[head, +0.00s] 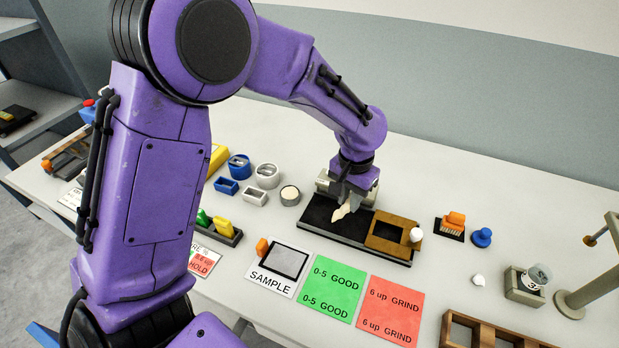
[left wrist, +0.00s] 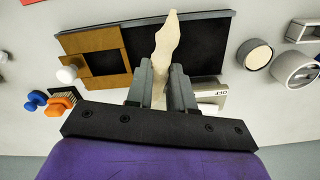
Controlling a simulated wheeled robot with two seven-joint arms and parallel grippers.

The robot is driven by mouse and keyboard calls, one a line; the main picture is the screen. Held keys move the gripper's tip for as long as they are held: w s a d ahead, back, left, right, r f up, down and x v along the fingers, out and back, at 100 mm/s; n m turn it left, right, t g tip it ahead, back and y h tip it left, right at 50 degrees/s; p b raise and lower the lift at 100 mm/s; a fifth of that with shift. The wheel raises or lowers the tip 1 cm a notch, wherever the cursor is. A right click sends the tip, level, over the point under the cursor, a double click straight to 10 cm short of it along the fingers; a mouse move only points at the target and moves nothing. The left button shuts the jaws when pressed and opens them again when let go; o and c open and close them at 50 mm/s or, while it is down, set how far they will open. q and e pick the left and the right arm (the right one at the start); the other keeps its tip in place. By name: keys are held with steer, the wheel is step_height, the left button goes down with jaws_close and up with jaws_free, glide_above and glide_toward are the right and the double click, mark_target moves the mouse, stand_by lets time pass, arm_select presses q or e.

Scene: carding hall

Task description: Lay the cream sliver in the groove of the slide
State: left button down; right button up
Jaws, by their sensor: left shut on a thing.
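My left gripper (head: 346,197) is shut on the cream sliver (head: 341,212), a pale, pointed strip. In the left wrist view the sliver (left wrist: 166,42) sticks out past the fingertips (left wrist: 160,78), over a long black board (left wrist: 205,38). The board (head: 318,214) carries a brown frame (head: 379,244) with a dark opening and a white knob (head: 416,234) at its right end; this looks like the slide. The sliver seems to be above the black part, left of the frame; I cannot tell whether it touches. No groove can be made out. My right gripper is not in view.
A sample card (head: 272,285), a green card (head: 333,289) and a red card (head: 390,309) lie in front of the board. Grey cup-like pieces (head: 290,195) stand left. An orange brush (head: 453,221) and blue knob (head: 481,237) stand right. A pale box marked OFF (left wrist: 212,97) is beside the board.

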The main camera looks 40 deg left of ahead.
arm_select(q)
steer(key=s+a+r+m+b, duration=0.1)
steer(key=s+a+m, duration=0.15)
steer(key=a, duration=1.05)
steer(key=s+a+r+m+b, duration=0.1)
steer(key=a+r+m, duration=0.15)
steer(key=a, duration=0.95)
steer(key=p, duration=0.4)
glide_above(305, 179)
steer(key=shift+m, duration=0.3)
steer(key=f, duration=0.9)
steer(key=shift+s+a+f, duration=0.15)
steer(key=shift+s+f, duration=0.1)
steer(key=shift+f, duration=0.05)
steer(key=shift+w+f, duration=0.15)
steer(key=shift+f, duration=0.05)
steer(key=f, duration=0.1)
steer(key=f+p, duration=0.1)
steer(key=f, duration=0.1)
steer(key=shift+w+d+f, duration=0.2)
steer(key=shift+f, duration=0.15)
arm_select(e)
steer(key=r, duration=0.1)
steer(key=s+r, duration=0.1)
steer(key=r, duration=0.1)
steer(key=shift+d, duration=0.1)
arm_select(q)
steer(key=shift+f, duration=0.1)
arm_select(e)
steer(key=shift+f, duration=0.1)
